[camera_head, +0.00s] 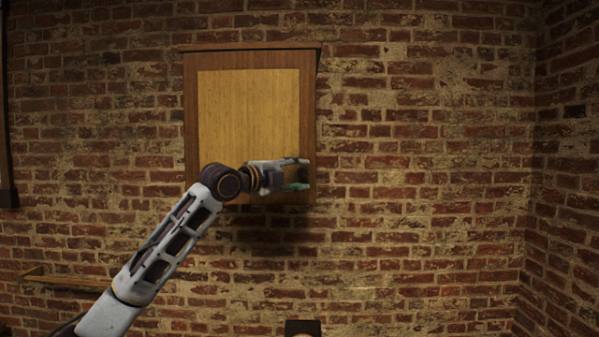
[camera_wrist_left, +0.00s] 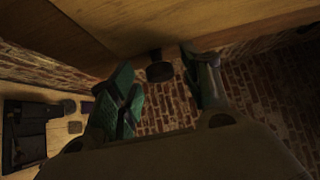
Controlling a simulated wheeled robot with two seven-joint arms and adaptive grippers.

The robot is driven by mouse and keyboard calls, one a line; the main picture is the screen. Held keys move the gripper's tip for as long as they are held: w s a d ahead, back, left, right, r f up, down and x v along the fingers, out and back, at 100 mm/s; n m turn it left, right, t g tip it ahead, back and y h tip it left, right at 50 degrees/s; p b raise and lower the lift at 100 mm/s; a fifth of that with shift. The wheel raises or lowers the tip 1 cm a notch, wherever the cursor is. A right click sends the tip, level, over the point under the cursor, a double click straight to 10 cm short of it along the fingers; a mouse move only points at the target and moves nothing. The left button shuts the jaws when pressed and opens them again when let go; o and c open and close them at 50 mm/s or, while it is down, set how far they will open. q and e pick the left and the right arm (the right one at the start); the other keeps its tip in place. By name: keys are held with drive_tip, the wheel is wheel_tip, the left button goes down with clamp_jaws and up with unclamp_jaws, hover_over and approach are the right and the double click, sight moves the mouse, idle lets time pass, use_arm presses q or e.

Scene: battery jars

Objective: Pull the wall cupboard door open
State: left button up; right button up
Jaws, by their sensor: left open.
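The wooden wall cupboard (camera_head: 190,120) hangs on the brick wall, and its lighter-panelled door (camera_head: 248,115) looks shut. My left gripper (camera_head: 304,173) is in front of the door's lower right corner, its fingers open and pointing right. In the left wrist view a dark round knob (camera_wrist_left: 159,71) stands out from the wood, in the gap between the two green-tipped fingers. The fingers do not look closed on it, and I cannot tell whether either touches it. My right gripper is in neither view.
A small wooden shelf (camera_head: 70,281) is on the wall at the lower left. A dark object (camera_head: 302,327) shows at the bottom edge. The left wrist view shows a light surface with dark items (camera_wrist_left: 25,135) below. The wall right of the cupboard is clear.

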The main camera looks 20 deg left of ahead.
use_arm(q)
drive_tip(key=shift+w+d, duration=0.25)
drive_tip(key=shift+w, duration=0.2)
clamp_jaws()
